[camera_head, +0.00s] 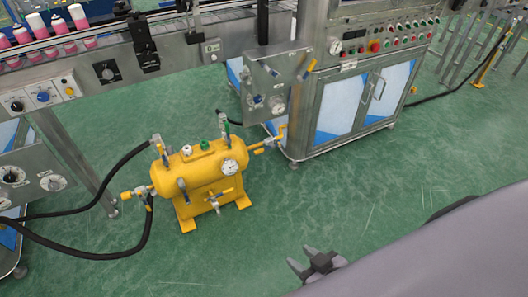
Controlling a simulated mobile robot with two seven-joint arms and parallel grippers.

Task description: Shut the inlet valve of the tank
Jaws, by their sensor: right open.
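A yellow tank (203,172) stands on feet on the green floor, left of the middle. A round white gauge (230,167) sits on its right end. Several small valves with levers are on its top, front and ends. A yellow fitting (139,192) on the left end joins black hoses, and a yellow pipe with a fitting (262,147) leaves the right end. I cannot tell which valve is the inlet, or its lever position. My right gripper (302,258) is open and empty, low in the picture, right of the tank and apart from it. My left gripper is out of view.
Black hoses (95,255) run left from the tank across the floor. A steel cabinet (345,100) with glass doors and buttons stands behind on the right. A conveyor with pink-and-white cans (78,17) is at the back left. Green floor (370,190) right of the tank is clear.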

